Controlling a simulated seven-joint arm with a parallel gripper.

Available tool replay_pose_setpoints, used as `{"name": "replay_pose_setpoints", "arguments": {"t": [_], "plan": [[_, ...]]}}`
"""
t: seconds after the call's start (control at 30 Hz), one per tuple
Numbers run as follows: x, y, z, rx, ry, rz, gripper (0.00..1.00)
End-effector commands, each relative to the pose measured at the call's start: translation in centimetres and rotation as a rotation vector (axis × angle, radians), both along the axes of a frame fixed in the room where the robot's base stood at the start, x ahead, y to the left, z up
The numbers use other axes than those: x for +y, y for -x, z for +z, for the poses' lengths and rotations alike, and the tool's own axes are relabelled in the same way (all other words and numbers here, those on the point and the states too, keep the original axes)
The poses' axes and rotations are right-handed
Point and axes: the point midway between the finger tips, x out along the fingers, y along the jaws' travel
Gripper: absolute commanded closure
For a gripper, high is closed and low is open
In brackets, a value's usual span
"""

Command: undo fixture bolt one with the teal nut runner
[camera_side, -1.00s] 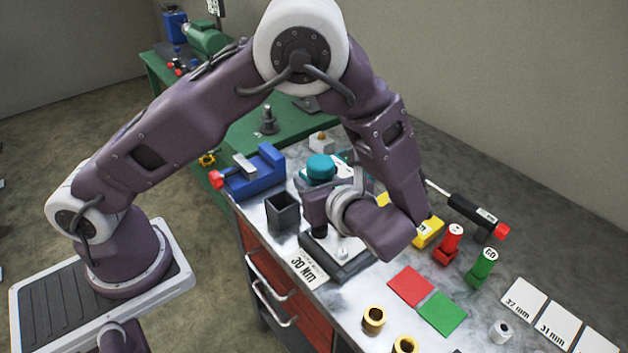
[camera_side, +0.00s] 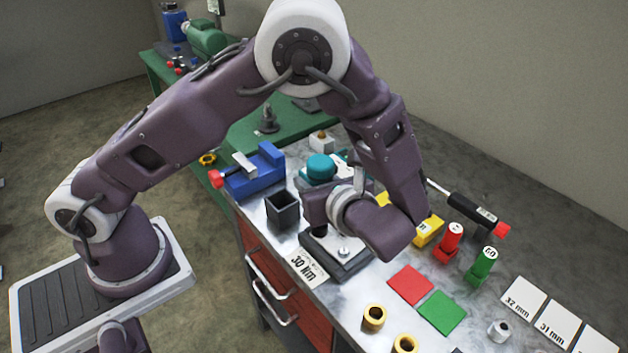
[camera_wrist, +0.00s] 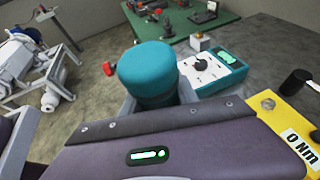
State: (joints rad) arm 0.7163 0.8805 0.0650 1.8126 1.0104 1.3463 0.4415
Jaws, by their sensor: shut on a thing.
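The teal nut runner shows as a round teal cap (camera_side: 320,167) above my gripper in the side view, and as a large teal cylinder (camera_wrist: 148,70) in the wrist view. My gripper (camera_side: 322,205) is shut on it and holds it upright over the far left part of the dark fixture block (camera_side: 352,266). A dark lower end shows just under my gripper, at the block; I cannot tell whether it touches a bolt there. One silver bolt (camera_side: 344,251) is visible on the block's near part. My wrist hides the rest of the block and the fingertips.
A dark open bin (camera_side: 283,212) and a blue vise (camera_side: 255,172) stand left of the fixture. A teal-faced box with a dial (camera_wrist: 212,70) is behind the runner. Red (camera_side: 410,285) and green (camera_side: 442,312) pads, brass rings and gauges lie to the right.

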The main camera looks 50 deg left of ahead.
Motion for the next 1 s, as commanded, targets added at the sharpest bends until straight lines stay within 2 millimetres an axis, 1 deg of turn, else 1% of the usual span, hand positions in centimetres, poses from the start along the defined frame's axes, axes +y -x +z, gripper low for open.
{"name": "replay_pose_setpoints", "arguments": {"t": [0.87,1.0], "plan": [[-0.02,0.01,-0.09,0.002,0.003,0.000,1.00],[-0.07,-0.03,0.72,-0.001,0.005,-0.001,1.00]]}}
